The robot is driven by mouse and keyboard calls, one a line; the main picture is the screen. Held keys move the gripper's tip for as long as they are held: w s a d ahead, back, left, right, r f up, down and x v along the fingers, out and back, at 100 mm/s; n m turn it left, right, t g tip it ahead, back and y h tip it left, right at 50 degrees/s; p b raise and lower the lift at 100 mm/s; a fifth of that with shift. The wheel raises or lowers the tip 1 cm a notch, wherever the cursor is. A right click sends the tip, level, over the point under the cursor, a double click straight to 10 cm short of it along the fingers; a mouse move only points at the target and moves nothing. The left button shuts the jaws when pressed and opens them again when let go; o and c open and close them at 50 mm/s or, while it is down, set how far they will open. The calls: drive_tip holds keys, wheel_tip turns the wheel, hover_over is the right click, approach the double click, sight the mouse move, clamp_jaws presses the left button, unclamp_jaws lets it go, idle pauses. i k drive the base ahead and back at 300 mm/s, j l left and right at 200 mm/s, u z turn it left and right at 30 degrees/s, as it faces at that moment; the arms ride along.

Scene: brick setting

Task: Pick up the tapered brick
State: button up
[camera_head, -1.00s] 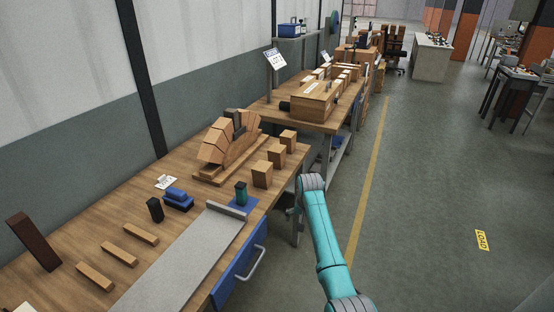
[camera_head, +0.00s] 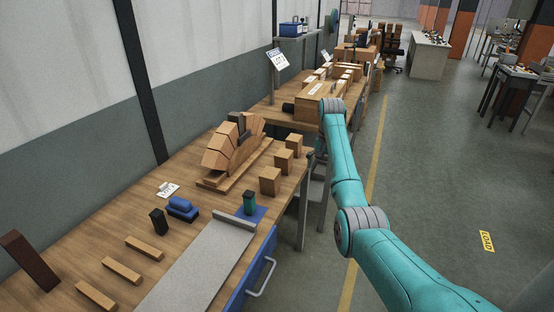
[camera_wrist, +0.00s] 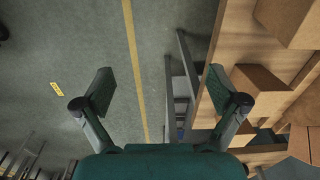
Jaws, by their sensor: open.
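On the near workbench a wooden arch of wedge-shaped bricks (camera_head: 222,150) stands on a wooden base, with a dark grey tapered piece (camera_head: 240,122) at its top. Three separate wooden blocks, a front one (camera_head: 270,181), a middle one (camera_head: 283,161) and a back one (camera_head: 294,146), stand in a row right of the arch. I cannot tell which of these is the tapered brick. My gripper (camera_wrist: 162,92) is open and empty in the wrist view, beside the bench edge over the floor. Wooden blocks show right of it, one partly behind the right finger (camera_wrist: 256,91). In the head view my arm mostly hides the gripper.
A grey strip (camera_head: 195,270), a green-and-black item on a blue pad (camera_head: 250,204), a blue tool (camera_head: 182,208) and wooden sticks (camera_head: 122,270) lie on the near bench. A second bench behind holds a large wooden box (camera_head: 318,102). The floor aisle (camera_head: 440,190) is clear.

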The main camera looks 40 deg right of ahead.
sight(283, 158)
drive_tip(key=i, duration=0.75)
drive_tip(key=i+l, duration=0.2)
